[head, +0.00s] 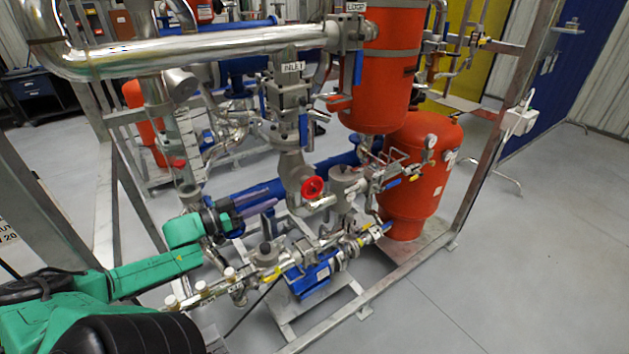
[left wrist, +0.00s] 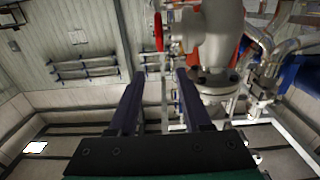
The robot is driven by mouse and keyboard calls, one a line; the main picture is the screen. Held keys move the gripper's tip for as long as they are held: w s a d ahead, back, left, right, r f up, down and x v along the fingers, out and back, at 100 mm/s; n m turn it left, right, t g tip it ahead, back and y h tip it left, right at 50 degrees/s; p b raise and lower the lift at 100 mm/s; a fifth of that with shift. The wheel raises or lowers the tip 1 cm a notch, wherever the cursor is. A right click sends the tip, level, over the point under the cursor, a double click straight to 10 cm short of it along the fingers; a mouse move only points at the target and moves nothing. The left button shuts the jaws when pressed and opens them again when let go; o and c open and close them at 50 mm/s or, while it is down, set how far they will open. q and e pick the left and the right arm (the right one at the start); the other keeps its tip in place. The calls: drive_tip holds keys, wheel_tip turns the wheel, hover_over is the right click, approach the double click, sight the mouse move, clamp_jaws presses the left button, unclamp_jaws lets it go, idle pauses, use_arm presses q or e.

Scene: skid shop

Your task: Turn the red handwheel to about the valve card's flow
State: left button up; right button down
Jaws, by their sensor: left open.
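The red handwheel (head: 313,187) sits on the pipework in the middle of the head view, on the front of a grey valve body (head: 293,172). In the left wrist view the handwheel (left wrist: 158,32) shows nearly edge-on, beyond the fingertips. My left gripper (head: 269,197) is open and empty, to the left of the handwheel and apart from it. Its two dark fingers also show in the left wrist view (left wrist: 160,75), with a gap between them. I cannot make out a valve card in either view. My right gripper is not in view.
A large silver pipe (head: 190,52) runs across above. Red tanks (head: 415,170) stand to the right of the handwheel. Small valves and a blue-bodied device (head: 310,277) lie below.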

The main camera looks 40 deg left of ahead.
sight(304, 183)
use_arm(q)
drive_tip(key=b+x, duration=0.4)
drive_tip(key=x, duration=0.8)
drive_tip(key=shift+f+b, duration=0.2)
drive_tip(key=shift+b, duration=0.1)
drive_tip(key=shift+w+d+r, duration=0.1)
drive_tip(key=shift+w, duration=0.5)
clamp_jaws()
